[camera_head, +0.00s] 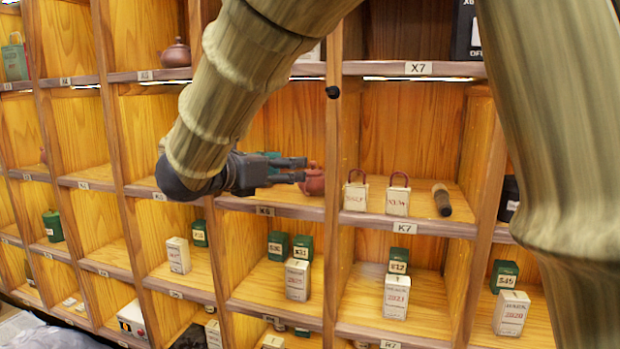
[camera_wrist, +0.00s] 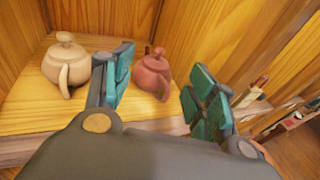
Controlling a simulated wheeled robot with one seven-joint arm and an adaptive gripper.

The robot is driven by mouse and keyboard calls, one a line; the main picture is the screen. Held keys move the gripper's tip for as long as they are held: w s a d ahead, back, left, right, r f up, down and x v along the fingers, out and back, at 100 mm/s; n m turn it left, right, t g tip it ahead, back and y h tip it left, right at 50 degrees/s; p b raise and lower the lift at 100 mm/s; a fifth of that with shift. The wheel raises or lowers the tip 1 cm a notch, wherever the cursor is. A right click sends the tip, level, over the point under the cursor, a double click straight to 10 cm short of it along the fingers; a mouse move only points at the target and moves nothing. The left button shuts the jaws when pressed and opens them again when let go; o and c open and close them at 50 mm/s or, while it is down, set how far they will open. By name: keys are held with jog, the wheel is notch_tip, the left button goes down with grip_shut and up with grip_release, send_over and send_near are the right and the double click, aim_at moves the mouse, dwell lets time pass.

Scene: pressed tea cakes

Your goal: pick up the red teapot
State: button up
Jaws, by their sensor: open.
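The red teapot (camera_wrist: 151,74) stands upright on a wooden shelf, between and just beyond the fingers of my gripper (camera_wrist: 157,92) in the wrist view. Its handle side faces the camera. In the head view the red teapot (camera_head: 313,182) shows partly at the fingertips of my gripper (camera_head: 297,170), inside the cubby beside the K7 one. My gripper is open, with one teal-padded finger on each side of the teapot. I cannot tell whether the fingers touch it.
A beige teapot (camera_wrist: 66,68) stands left of the left finger. Wooden dividers bound the cubby. Another dark red teapot (camera_head: 176,54) stands higher up.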

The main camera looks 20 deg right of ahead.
aim_at(310, 166)
jog(key=x, duration=0.2)
jog(key=p+x, duration=0.1)
jog(key=x, duration=0.2)
jog(key=shift+w+f, duration=0.25)
jog(key=shift+s+d+r+p, duration=0.2)
jog(key=shift+s+r+p, duration=0.1)
jog(key=shift+p, duration=0.2)
jog(key=shift+w+d+p, duration=0.1)
jog(key=shift+d+p, duration=0.1)
jog(key=shift+p, duration=0.1)
jog(key=p+x, duration=0.2)
jog(key=x, duration=0.1)
jog(key=shift+w+a+f, duration=0.1)
jog(key=shift+w+f, duration=0.05)
jog(key=shift+w, duration=0.15)
jog(key=shift+w+d+f, duration=0.2)
jog(key=shift+w+d, duration=0.05)
jog(key=shift+d, duration=0.2)
jog(key=c, duration=0.9)
jog(key=shift+o, duration=0.2)
